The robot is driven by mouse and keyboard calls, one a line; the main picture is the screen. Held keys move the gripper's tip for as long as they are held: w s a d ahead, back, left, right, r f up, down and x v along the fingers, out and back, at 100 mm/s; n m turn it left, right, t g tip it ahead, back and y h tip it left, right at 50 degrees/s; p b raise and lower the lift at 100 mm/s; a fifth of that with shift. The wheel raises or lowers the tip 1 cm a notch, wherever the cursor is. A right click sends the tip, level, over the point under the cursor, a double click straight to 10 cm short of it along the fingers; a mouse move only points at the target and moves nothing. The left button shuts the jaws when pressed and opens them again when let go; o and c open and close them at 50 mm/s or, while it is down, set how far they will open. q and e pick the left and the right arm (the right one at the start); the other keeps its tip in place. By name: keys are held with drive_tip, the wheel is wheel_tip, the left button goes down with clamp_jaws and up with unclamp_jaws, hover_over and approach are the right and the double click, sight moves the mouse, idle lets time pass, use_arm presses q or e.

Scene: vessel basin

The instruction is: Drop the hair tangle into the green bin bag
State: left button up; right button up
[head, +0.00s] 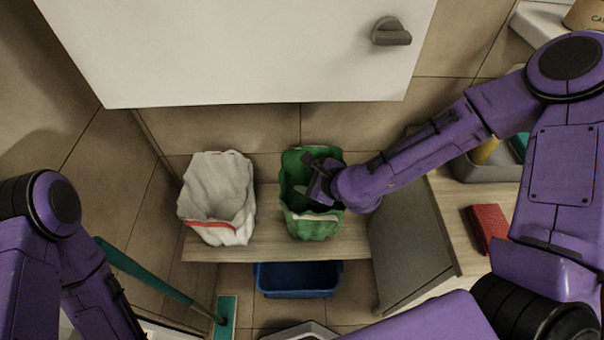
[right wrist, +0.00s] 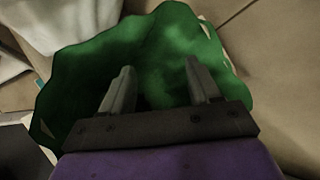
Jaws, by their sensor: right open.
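The green bin bag (head: 312,228) stands open on a wooden shelf, right of a white bag. My right gripper (head: 308,192) is over the mouth of the green bag, with its fingers reaching into the opening. In the right wrist view the two fingers (right wrist: 160,85) are spread apart with nothing between them, and the green bag (right wrist: 165,40) surrounds them. I cannot see the hair tangle in either view; the inside of the green bag is dark and partly hidden by the gripper. My left arm shows at the lower left, but its gripper is out of view.
The white bag (head: 222,190) with a red band stands left on the shelf (head: 268,242). A blue basin (head: 298,280) sits below. A white cabinet door (head: 250,50) hangs above. A red block (head: 487,228) and a grey tray (head: 478,170) are on the right counter.

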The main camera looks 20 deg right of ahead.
drive_tip(key=p+v, duration=0.6)
drive_tip(key=v, duration=0.2)
drive_tip(key=shift+s+d+r, duration=0.15)
drive_tip(key=shift+s+r, duration=0.05)
drive_tip(key=shift+w+f, duration=0.1)
drive_tip(key=b+x, duration=0.7)
drive_tip(key=x, duration=0.5)
drive_tip(key=shift+f, duration=0.5)
